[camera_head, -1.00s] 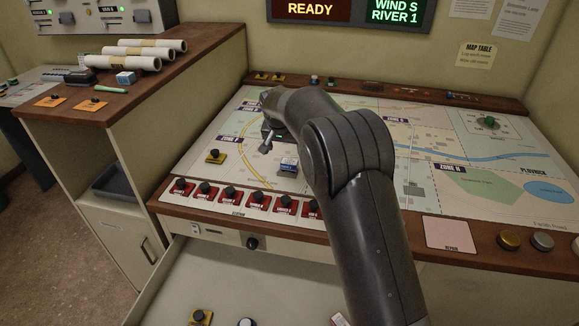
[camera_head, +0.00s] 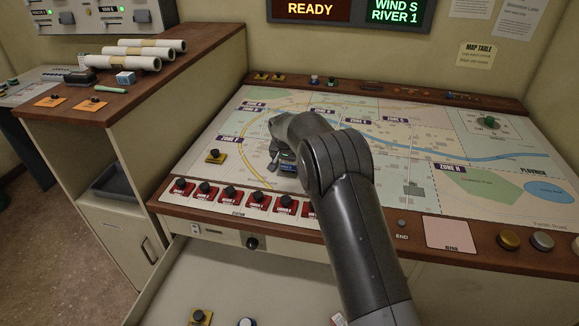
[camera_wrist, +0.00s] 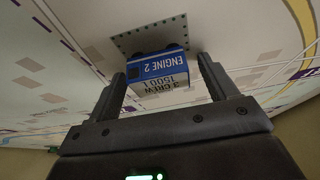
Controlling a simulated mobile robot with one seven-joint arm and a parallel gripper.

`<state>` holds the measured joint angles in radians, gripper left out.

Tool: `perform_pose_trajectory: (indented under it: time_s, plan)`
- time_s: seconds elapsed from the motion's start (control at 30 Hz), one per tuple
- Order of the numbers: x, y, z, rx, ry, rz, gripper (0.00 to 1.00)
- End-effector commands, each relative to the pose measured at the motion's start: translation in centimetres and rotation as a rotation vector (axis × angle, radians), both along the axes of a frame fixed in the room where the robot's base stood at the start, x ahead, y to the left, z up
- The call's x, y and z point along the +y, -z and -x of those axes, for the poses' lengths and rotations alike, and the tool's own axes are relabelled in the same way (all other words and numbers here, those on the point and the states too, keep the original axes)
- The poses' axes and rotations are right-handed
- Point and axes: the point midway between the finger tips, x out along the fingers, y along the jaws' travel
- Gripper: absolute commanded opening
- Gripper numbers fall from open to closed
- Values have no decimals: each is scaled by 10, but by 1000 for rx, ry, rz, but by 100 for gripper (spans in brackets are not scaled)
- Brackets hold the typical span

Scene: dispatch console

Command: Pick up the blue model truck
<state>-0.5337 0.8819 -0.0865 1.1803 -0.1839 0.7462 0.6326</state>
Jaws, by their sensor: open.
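The blue model truck (camera_wrist: 158,68) is a small blue-and-white block marked "ENGINE 2" and "3 CREW 1500". In the wrist view it stands between the two fingers of my open gripper (camera_wrist: 161,72), which reach down either side of it. A narrow gap seems to show at each side, so it does not look clamped. In the head view the truck (camera_head: 288,167) sits on the map table (camera_head: 480,190), partly hidden by my gripper (camera_head: 283,155), which is right over it.
A row of red tokens (camera_head: 230,193) lies along the table's front edge. A yellow token with a black knob (camera_head: 215,156) stands left of the truck. An open drawer (camera_head: 270,285) juts out below. Rolled papers (camera_head: 135,55) lie on the side cabinet.

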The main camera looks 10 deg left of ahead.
Motion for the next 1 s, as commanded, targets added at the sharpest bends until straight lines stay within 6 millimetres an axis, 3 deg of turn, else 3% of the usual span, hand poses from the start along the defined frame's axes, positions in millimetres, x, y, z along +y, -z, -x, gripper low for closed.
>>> perform_pose_trajectory:
  time_s: [0.13,0.7,1.0]
  plan:
    - [0,-1,0,0,0,-1,77]
    - [1,-1,0,0,0,-1,30]
    - [1,-4,0,-1,0,-1,30]
